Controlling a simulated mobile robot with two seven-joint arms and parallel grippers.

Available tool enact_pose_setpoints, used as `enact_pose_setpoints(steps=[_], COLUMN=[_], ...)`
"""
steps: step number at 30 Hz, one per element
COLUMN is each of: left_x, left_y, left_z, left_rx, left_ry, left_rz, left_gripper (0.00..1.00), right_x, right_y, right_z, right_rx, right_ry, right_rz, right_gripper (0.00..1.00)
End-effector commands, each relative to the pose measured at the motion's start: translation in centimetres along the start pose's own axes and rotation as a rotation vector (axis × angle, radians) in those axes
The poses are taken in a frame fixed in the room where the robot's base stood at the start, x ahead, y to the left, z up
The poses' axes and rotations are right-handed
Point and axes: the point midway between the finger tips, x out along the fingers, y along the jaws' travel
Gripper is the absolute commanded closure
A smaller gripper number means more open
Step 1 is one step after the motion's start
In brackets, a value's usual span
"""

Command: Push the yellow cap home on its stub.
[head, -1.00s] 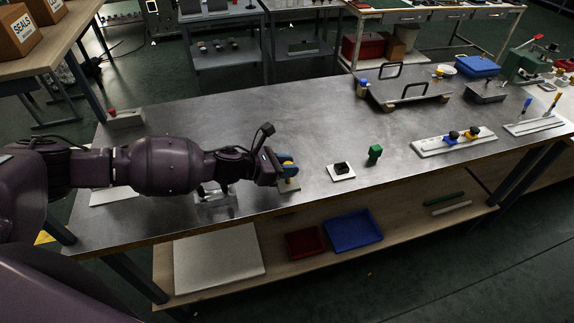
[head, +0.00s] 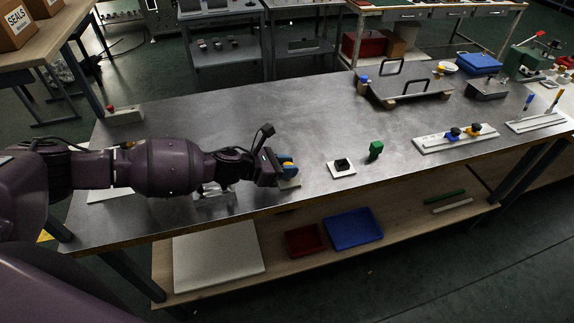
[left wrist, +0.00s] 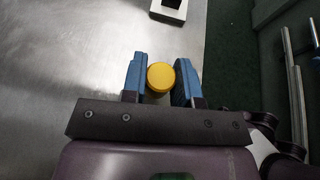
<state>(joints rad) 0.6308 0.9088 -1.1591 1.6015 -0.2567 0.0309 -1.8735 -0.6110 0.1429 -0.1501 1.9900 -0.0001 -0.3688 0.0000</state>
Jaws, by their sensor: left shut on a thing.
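The yellow cap (left wrist: 161,76) is round and sits between the two blue fingers of my left gripper (left wrist: 161,84) in the left wrist view. The stub is hidden under the cap and fingers, so I cannot tell how far down the cap sits. My right gripper is not in view.
Right of the gripper are a white plate with a black square piece (head: 341,168) and a green block (head: 376,150). The table's middle is clear.

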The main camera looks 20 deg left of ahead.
Motion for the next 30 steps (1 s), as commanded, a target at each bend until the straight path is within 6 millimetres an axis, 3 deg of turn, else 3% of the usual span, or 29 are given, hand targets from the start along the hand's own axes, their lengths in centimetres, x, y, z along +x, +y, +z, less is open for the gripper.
enact_pose_setpoints(steps=[27,28,30], left_x=[0.7,0.7,0.7], left_y=[0.0,0.0,0.0], left_z=[-1.9,-1.9,-1.7], left_rx=[-0.001,-0.001,0.000], left_ry=[0.001,0.001,0.000], left_rz=[0.000,0.000,0.000], left_gripper=[0.95,0.71,0.60], right_x=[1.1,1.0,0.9], right_y=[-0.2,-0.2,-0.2], right_z=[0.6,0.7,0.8], right_rx=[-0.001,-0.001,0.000], right_ry=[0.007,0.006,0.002], right_rz=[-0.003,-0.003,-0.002], right_gripper=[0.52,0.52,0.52])
